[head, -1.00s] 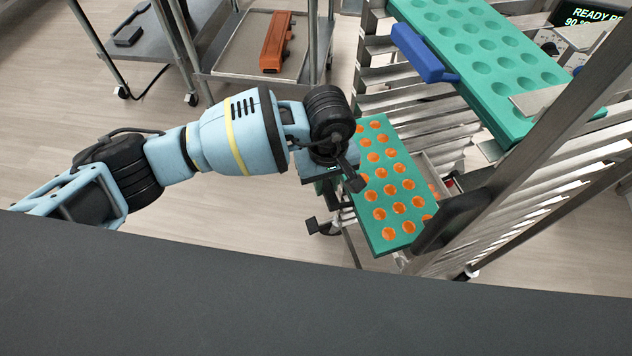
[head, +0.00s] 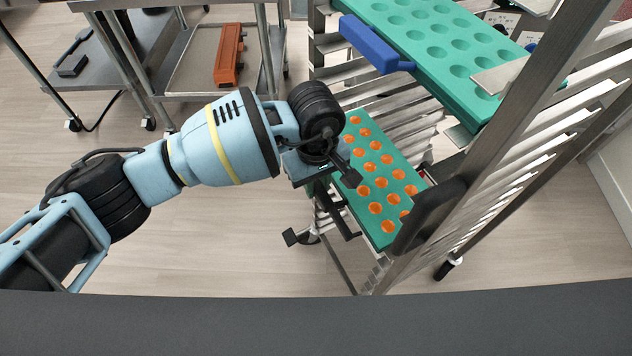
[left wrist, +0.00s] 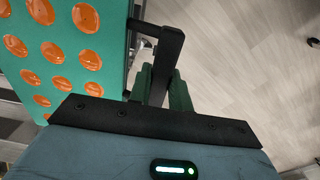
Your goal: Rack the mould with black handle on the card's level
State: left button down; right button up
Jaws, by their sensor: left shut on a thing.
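The teal mould (head: 381,232) with orange-filled cavities is at the lower part of the steel rack, its right corner behind a rack post. It also shows at the left of the left wrist view (left wrist: 112,70). My left gripper (left wrist: 162,88) is shut on its black handle (left wrist: 168,45), a bar standing off the mould's edge. In the head view my left gripper (head: 335,195) is beside the mould's left edge. Whether the mould rests on rails is hidden. I cannot make out a level card. My right gripper is not in view.
The steel rack (head: 500,150) has several slanted rails. A larger teal mould (head: 440,50) with a blue handle (head: 370,45) sits higher, its cavities empty. A cart (head: 200,90) holding an orange-brown object (head: 229,55) stands behind my left arm.

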pick_arm(q)
jog(key=shift+f, duration=0.2)
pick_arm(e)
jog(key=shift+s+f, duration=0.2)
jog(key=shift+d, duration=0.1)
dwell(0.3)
pick_arm(q)
jog(key=c, duration=1.2)
grip_release()
notch_tip(320, 180, up, 4)
jog(key=shift+w+f, duration=0.1)
notch_tip(320, 180, up, 3)
jog(key=shift+r, duration=0.55)
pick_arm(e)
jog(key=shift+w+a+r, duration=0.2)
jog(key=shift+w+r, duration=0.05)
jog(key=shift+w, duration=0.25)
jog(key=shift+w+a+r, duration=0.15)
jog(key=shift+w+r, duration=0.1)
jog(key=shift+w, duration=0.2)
